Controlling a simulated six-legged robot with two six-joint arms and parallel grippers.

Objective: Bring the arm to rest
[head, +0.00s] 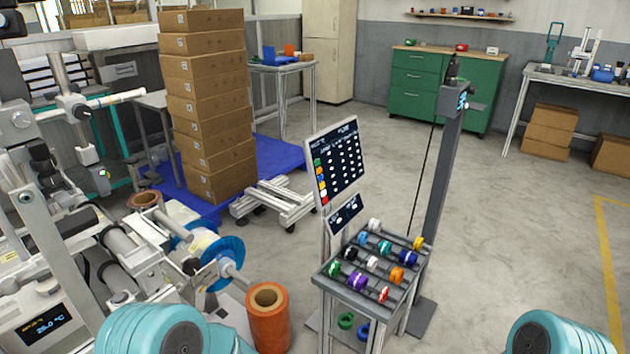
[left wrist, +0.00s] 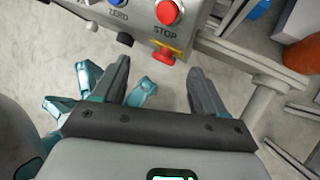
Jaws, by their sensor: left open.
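My left gripper (left wrist: 158,68) shows in the left wrist view with its two dark fingers spread apart. Nothing is between them; grey floor shows in the gap. A machine panel with a red STOP button (left wrist: 167,12) is just beyond the fingertips. I cannot tell the exact distance. In the head view, only teal rounded parts of mine show at the bottom left and bottom right, and neither gripper is visible there. My right gripper is in no view.
A rack (head: 388,298) of small coloured rolls stands ahead, with a dark chart board (head: 340,160) behind it. A machine (head: 110,270) fills the left side, with an orange roll (head: 269,320) near it. Stacked boxes (head: 208,105) stand behind. Floor at the right is open.

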